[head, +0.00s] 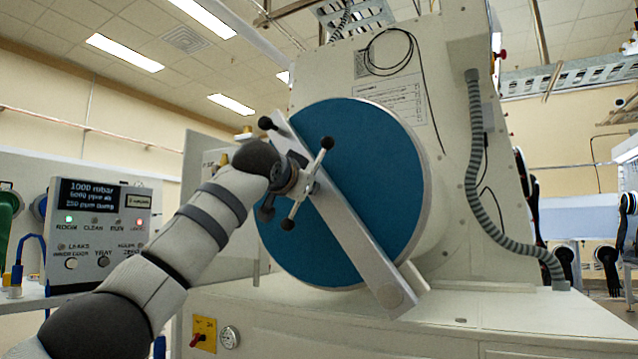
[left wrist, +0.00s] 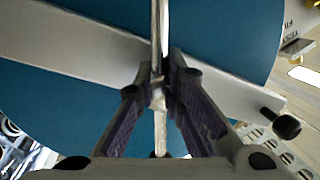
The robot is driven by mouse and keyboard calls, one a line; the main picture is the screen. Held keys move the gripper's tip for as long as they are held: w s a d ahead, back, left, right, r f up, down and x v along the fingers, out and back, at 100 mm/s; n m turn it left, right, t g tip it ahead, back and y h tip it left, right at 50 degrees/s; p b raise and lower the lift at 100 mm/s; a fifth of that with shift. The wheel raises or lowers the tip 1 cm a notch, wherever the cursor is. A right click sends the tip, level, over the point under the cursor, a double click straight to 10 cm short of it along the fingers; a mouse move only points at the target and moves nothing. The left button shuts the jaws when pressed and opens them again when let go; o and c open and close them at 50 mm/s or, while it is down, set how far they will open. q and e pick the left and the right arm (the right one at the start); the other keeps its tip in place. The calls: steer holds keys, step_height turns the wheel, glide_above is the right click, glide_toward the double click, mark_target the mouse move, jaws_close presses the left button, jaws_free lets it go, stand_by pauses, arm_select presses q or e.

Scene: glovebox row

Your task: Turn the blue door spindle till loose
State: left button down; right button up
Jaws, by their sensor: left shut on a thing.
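The blue door (head: 375,150) is a large round disc on the end of the pale chamber, with a light grey bar (head: 350,235) lying slantwise across it. The spindle (head: 318,163) sits on the bar, with metal spokes ending in black knobs. My left gripper (head: 288,180) is at the spindle and hides part of its hub. In the left wrist view my left gripper (left wrist: 160,78) is shut on a metal spoke of the spindle (left wrist: 160,130), with the blue door (left wrist: 95,95) and the bar (left wrist: 60,45) behind. My right gripper is not in view.
A control panel (head: 100,225) with a small display and lamps stands at the left. A ribbed hose (head: 475,160) runs down the chamber at the right. A black knob (head: 265,123) sits at the bar's upper end. The bench top (head: 520,310) at lower right is clear.

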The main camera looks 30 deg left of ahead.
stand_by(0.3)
arm_select(q)
steer(key=c, duration=1.7)
jaws_free()
steer(key=shift+o, duration=0.2)
